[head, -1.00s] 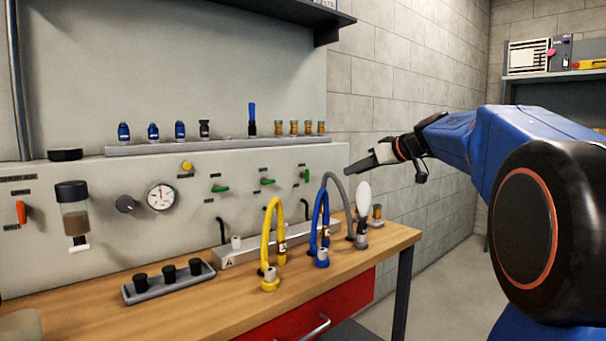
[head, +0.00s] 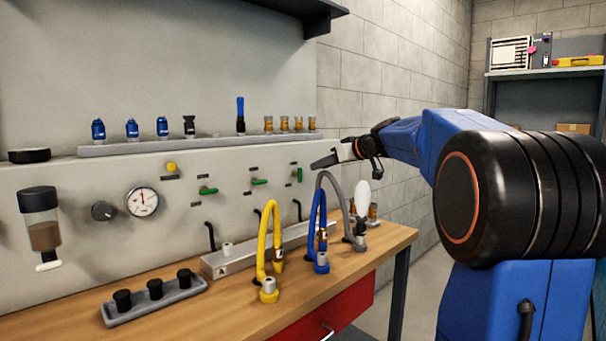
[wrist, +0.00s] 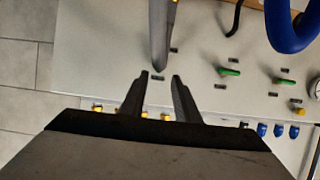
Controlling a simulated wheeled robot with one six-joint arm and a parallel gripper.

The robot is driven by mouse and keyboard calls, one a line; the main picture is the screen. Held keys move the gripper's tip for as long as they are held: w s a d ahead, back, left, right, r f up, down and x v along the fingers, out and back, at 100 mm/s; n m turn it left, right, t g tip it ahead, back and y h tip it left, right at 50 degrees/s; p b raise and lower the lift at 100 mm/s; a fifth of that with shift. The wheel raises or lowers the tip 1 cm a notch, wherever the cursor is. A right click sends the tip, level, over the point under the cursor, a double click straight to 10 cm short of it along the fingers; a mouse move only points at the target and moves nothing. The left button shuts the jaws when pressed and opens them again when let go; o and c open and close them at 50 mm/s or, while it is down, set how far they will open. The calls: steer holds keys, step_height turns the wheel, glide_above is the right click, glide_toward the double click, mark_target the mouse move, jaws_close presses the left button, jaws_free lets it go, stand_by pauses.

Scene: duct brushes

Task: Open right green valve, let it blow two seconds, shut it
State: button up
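The right green valve (head: 299,174) is on the grey panel, its handle upright, while the middle green valve (head: 260,182) and left green valve (head: 208,190) have level handles. My gripper (head: 318,163) is just right of the right valve in the head view; the gap in depth is hard to judge. In the wrist view, my gripper (wrist: 160,75) has two fingers apart with nothing clearly held. A grey hose (wrist: 160,30) crosses ahead of the fingers there and seems to hide the right valve. The middle valve (wrist: 229,72) and left valve (wrist: 284,81) show to the right.
The grey hose (head: 345,195) arches up beside a white oval piece (head: 362,197) below my gripper. A blue hose (head: 321,230) and yellow hose (head: 268,240) stand on the bench (head: 235,300). A shelf (head: 200,145) with small fittings runs above the valves.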

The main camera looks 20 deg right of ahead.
mark_target(298, 175)
steer(key=x, duration=1)
steer(key=shift+w+f, duration=0.1)
jaws_close()
